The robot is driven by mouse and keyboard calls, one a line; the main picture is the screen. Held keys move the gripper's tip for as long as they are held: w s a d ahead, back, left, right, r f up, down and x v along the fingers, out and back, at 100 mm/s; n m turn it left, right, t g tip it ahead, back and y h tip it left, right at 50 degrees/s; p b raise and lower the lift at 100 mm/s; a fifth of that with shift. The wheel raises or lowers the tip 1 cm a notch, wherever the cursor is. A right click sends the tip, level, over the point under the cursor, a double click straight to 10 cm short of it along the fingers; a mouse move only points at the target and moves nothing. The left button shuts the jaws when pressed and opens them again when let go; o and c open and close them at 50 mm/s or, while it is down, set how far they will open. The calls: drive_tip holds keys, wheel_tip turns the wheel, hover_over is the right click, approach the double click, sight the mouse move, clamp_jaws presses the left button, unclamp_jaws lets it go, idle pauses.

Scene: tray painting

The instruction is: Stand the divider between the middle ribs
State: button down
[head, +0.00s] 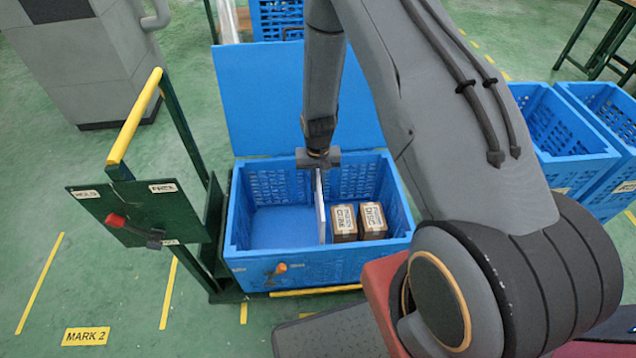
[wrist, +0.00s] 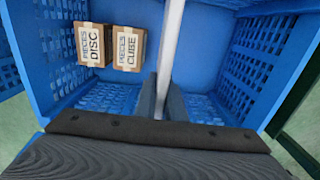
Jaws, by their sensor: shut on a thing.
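The divider (head: 321,205) is a thin, pale upright panel inside the blue crate (head: 300,268), near the middle of its width. My gripper (head: 318,160) is above the crate and shut on the divider's top edge. In the wrist view the divider (wrist: 173,45) runs away from between the two dark fingers (wrist: 162,100). Left of it in the head view is an empty space; right of it are two boxes. The middle ribs cannot be made out, so I cannot tell whether the divider's ends sit between them.
Boxes marked CUBE (head: 344,223) and DISC (head: 372,220) stand in the crate's right part. The crate's blue lid (head: 290,95) stands open behind. A green cart panel (head: 130,210) with a yellow handle (head: 135,115) is at left. More blue crates (head: 560,135) stand at right.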

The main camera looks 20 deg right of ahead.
sight(318, 174)
wheel_tip(318, 174, down, 10)
drive_tip(key=b, duration=1)
drive_tip(key=shift+r, duration=0.1)
wheel_tip(318, 174, up, 10)
drive_tip(key=p, duration=1)
wheel_tip(318, 174, up, 7)
drive_tip(key=p, duration=0.2)
drive_tip(key=shift+p, duration=0.35)
wheel_tip(318, 174, up, 7)
drive_tip(key=p, duration=0.3)
drive_tip(key=s+r+n+b, duration=0.2)
drive_tip(key=s+r+b, duration=0.1)
drive_tip(key=s, duration=0.4)
drive_tip(key=shift+s, duration=0.4)
